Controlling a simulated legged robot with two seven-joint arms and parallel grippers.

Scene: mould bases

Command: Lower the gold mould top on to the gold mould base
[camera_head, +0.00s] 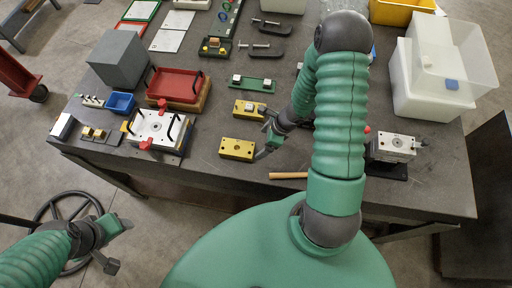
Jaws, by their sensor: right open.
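Two gold mould pieces lie on the dark table. The nearer gold block (237,149) is flat with dark holes. The two are apart, and I cannot tell for certain which is the top and which is the base. My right gripper (264,152) is open at the right end of the nearer block; whether it touches is unclear. My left gripper (122,248) is open and empty, over the floor at lower left, off the table.
A white mould plate with red clamps (157,128) and a red tray (174,85) stand to the left. A grey block (118,60) is behind them. A wooden handle (288,175) lies near the front edge. A metal block (394,147) and white bins (428,88) are right.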

